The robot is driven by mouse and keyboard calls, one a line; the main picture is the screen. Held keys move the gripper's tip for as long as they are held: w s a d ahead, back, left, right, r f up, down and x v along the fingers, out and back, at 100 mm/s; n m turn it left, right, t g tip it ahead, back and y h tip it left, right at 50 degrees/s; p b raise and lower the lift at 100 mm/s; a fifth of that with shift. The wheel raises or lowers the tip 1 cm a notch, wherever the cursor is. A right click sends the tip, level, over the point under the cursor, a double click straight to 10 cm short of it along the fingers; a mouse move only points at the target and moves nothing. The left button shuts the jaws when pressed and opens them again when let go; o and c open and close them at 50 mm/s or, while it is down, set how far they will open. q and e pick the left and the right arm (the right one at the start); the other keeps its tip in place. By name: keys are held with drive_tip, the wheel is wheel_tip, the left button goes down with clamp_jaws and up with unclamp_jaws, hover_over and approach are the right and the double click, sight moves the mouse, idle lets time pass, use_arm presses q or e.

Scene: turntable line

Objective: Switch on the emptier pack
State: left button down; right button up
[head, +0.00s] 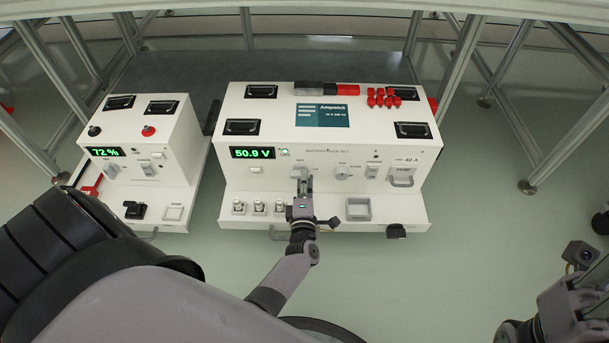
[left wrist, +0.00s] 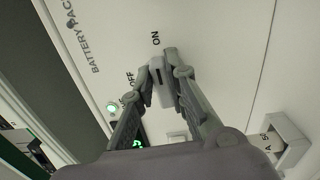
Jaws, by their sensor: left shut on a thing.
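The larger white battery pack (head: 235,170) stands at the centre; its green display (head: 253,153) reads 50.9 V, and a small lamp beside it glows green. The smaller white pack (head: 140,135) at left has a display (head: 105,151) reading 72 %. My left gripper (head: 301,182) is at the larger pack's front panel. In the left wrist view my left gripper (left wrist: 167,75) is shut on a pale switch handle (left wrist: 162,95) between its fingertips, with ON and OFF printed near it. The fingers hide part of the handle. My right gripper (head: 572,300) is partly visible at lower right, its jaws unclear.
The larger pack's front ledge holds several small posts (head: 258,208) and a square frame (head: 358,208). Red caps (head: 383,97) lie on its top. Metal frame legs (head: 570,150) stand at both sides.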

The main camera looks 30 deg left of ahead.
use_arm(q)
drive_tip(key=shift+f+m, duration=0.1)
drive_tip(key=shift+m, duration=0.4)
drive_tip(key=c, duration=1.6)
unclamp_jaws()
drive_tip(key=shift+n, duration=0.3)
